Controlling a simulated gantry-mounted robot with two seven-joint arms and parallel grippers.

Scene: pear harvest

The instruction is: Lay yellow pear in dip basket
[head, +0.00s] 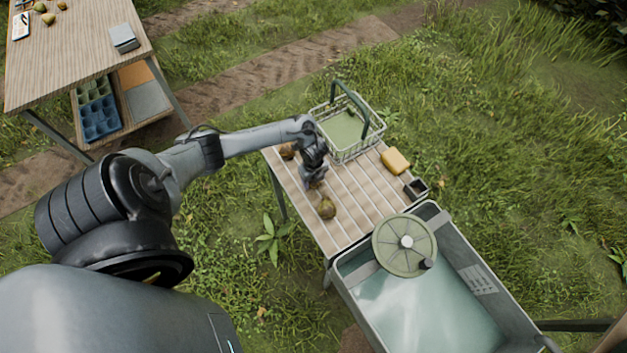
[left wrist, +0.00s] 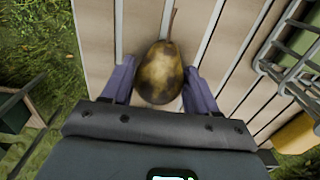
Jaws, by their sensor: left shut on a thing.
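My left gripper (head: 314,184) is low over the slatted table (head: 352,212). In the left wrist view its two fingers (left wrist: 160,85) are shut on a yellow-brown pear (left wrist: 160,72) with dark blotches, one finger on each side, the stem pointing away. In the head view the gripper mostly hides this pear. The dip basket (head: 376,143), a wire basket with a green handle and pale green floor, stands at the table's far end, right of and beyond the gripper. I see no pear in it. Its wire edge also shows in the left wrist view (left wrist: 285,72). My right gripper is not in view.
Another brownish pear (head: 327,208) lies nearer on the slats, and one more (head: 287,152) lies at the left edge. A yellow sponge (head: 396,160) and small dark box (head: 416,189) sit at the right edge. A water tub (head: 362,316) with a round disc (head: 405,258) adjoins the near end.

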